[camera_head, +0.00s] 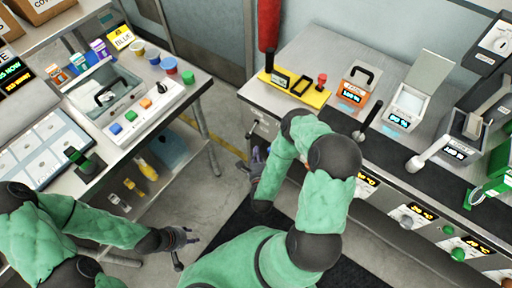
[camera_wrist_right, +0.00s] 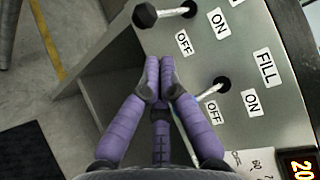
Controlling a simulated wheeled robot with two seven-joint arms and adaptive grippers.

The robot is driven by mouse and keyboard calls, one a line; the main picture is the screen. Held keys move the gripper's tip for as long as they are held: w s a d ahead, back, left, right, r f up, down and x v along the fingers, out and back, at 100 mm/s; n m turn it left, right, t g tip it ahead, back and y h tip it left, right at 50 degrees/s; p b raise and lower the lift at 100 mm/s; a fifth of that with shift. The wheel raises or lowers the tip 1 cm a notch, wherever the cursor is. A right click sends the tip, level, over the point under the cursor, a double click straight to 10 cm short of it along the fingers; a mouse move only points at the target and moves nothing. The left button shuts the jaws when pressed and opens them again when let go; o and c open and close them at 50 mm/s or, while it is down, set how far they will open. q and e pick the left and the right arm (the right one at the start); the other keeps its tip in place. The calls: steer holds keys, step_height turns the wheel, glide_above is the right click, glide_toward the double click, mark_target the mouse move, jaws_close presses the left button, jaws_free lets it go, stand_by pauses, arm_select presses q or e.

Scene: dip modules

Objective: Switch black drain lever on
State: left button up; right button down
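In the right wrist view, a grey panel (camera_wrist_right: 240,50) carries two levers. The upper lever has a black knob (camera_wrist_right: 145,15) on a pale shaft. The lower lever's pale shaft (camera_wrist_right: 206,92) leads behind my fingers, which hide its end. I cannot read a drain label, so which lever is the drain one is unclear. My right gripper (camera_wrist_right: 161,82) is in front of the panel, below the upper knob and apart from it. My left gripper (camera_head: 180,248) is open and empty over the floor.
OFF, ON and FILL labels (camera_wrist_right: 267,68) mark the panel. The left table (camera_head: 190,82) has a button box and cups. Open floor (camera_head: 215,120) lies between them.

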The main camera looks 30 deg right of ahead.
mark_target(252, 130)
steer(key=b+x, duration=0.1)
steer(key=x, duration=0.7)
steer(key=shift+w+b, duration=0.3)
steer(key=shift+b, duration=0.05)
steer(key=shift+d+r, duration=0.1)
steer(key=shift+r, duration=0.05)
steer(key=r+m+g+y+p, duration=0.1)
steer(key=p, duration=0.1)
steer(key=r+m+g+y+p, duration=0.1)
steer(key=y+p, duration=0.1)
steer(key=p, duration=0.1)
steer(key=a+r+m+g+y+p, duration=0.1)
steer(key=r+p, duration=0.1)
steer(key=p, duration=0.1)
steer(key=shift+s+m+g+y, duration=0.25)
steer(key=shift+m+g+y, duration=0.05)
steer(key=shift+g, duration=0.1)
steer(key=shift+r+m+g+y+p, duration=0.45)
steer(key=shift+m+g+y+p, duration=0.05)
steer(key=shift+y, duration=0.3)
steer(key=shift+r, duration=0.15)
